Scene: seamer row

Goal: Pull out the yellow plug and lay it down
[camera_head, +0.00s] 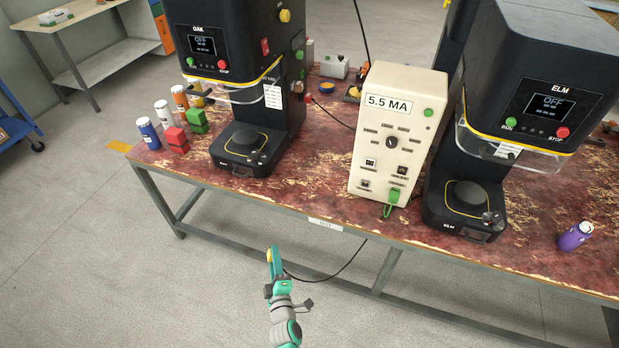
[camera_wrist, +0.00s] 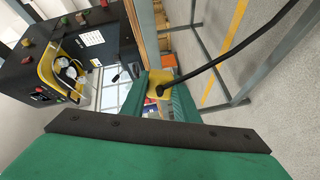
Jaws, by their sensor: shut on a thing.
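My gripper (camera_head: 273,258) is in the air in front of the bench's near edge, left of the cream box. It is shut on the yellow plug (camera_wrist: 158,83), which sits between the green fingers in the wrist view. A bit of the plug's yellow shows at the fingertips in the head view (camera_head: 269,256). A black cord (camera_wrist: 225,57) runs from the plug, and in the head view it droops back towards the underside of the bench. The plug is clear of any socket.
The bench (camera_head: 310,205) carries the OAK machine (camera_head: 240,60), the cream 5.5 MA box (camera_head: 395,130) with a green plug (camera_head: 394,196) low on its front, and the ELM machine (camera_head: 540,90). Bottles and blocks stand left, a purple bottle (camera_head: 574,237) right. The front middle top is bare.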

